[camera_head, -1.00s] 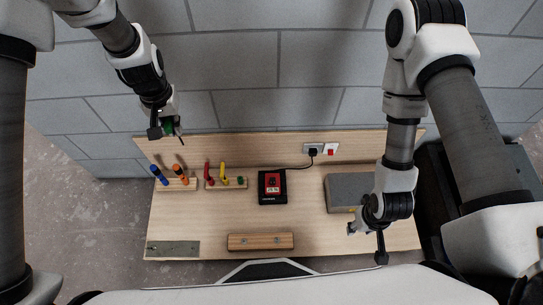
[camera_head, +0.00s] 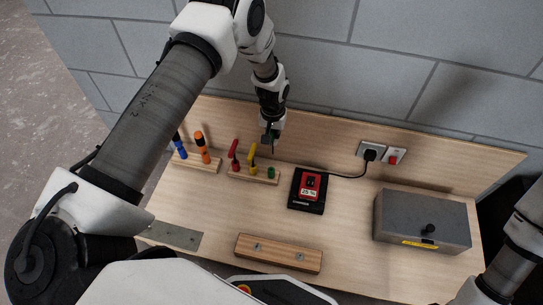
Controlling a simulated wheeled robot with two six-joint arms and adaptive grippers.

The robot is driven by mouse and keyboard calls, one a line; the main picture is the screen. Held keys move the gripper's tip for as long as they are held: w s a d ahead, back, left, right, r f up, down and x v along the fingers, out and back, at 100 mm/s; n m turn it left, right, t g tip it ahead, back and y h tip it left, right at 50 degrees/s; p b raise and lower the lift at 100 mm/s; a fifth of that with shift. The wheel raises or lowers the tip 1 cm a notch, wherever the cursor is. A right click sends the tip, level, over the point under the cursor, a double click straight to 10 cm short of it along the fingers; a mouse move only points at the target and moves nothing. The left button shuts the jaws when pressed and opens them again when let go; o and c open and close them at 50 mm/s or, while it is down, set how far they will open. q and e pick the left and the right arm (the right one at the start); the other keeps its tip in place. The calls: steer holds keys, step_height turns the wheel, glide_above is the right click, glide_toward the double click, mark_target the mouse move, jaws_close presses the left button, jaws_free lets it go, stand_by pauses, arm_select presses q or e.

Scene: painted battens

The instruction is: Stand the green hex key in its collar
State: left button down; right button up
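My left gripper (camera_head: 270,139) is shut on the green hex key (camera_head: 274,132), of which only a little green shows between the fingers. A thin dark shaft seems to point down below it. The gripper is above and behind the green collar (camera_head: 271,172), the rightmost on a wooden rack (camera_head: 262,180). The green collar is empty, and the key appears apart from it. A red hex key (camera_head: 234,149) and a yellow hex key (camera_head: 252,152) stand upright in the red and yellow collars beside it. My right gripper is out of view; only part of that arm shows at lower right.
A second rack (camera_head: 196,163) with blue and orange tools stands left. A black-and-red device (camera_head: 308,190) lies right of the green collar, its cord running to a wall socket (camera_head: 371,151). A grey box (camera_head: 422,220) stands right. A wooden batten (camera_head: 278,253) lies in front.

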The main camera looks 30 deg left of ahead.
arm_select(q)
steer(key=shift+w+a+f, duration=0.1)
steer(key=shift+a+f, duration=0.25)
steer(key=shift+f, duration=0.5)
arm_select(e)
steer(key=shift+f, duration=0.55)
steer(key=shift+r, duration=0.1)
arm_select(q)
step_height(320, 180, down, 8)
steer(key=b, duration=0.4)
steer(key=shift+r, duration=0.2)
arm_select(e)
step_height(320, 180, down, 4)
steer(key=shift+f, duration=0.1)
arm_select(q)
steer(key=shift+f, duration=0.55)
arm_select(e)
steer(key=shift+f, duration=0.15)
arm_select(q)
steer(key=shift+f+b, duration=1.1)
steer(key=shift+f, duration=0.45)
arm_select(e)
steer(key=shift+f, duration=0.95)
arm_select(q)
steer(key=shift+f, duration=0.35)
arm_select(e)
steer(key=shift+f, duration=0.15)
